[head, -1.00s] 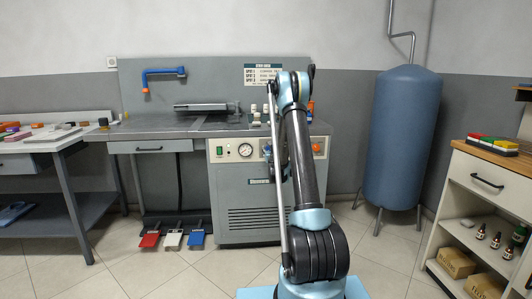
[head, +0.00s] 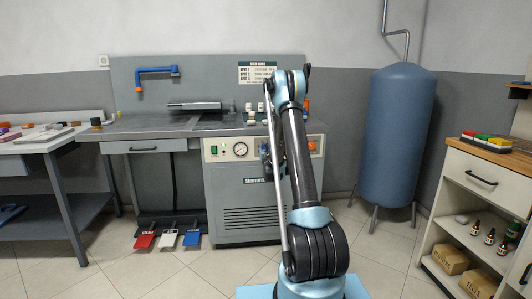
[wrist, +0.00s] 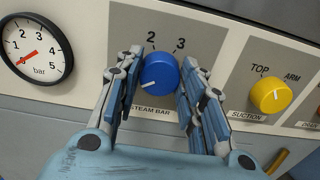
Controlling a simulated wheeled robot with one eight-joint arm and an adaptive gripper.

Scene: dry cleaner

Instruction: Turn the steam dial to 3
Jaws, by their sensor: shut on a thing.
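The blue steam dial (wrist: 159,73) shows in the wrist view on the pale panel, above the label STEAM BAR. The numbers 2 and 3 are printed above it; any mark at its left is hidden by a finger. The dial's white pointer line points to the lower left, away from 2 and 3. My gripper (wrist: 162,62) has one finger on each side of the dial and is shut on it. In the head view my arm covers the dial and most of the gripper.
A pressure gauge (wrist: 36,48) sits left of the dial, and a yellow suction dial (wrist: 269,95) right of it. The grey machine (head: 240,205) stands against the wall. Red, white and blue pedals (head: 190,239) lie left of its base. A blue tank (head: 395,135) stands at right.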

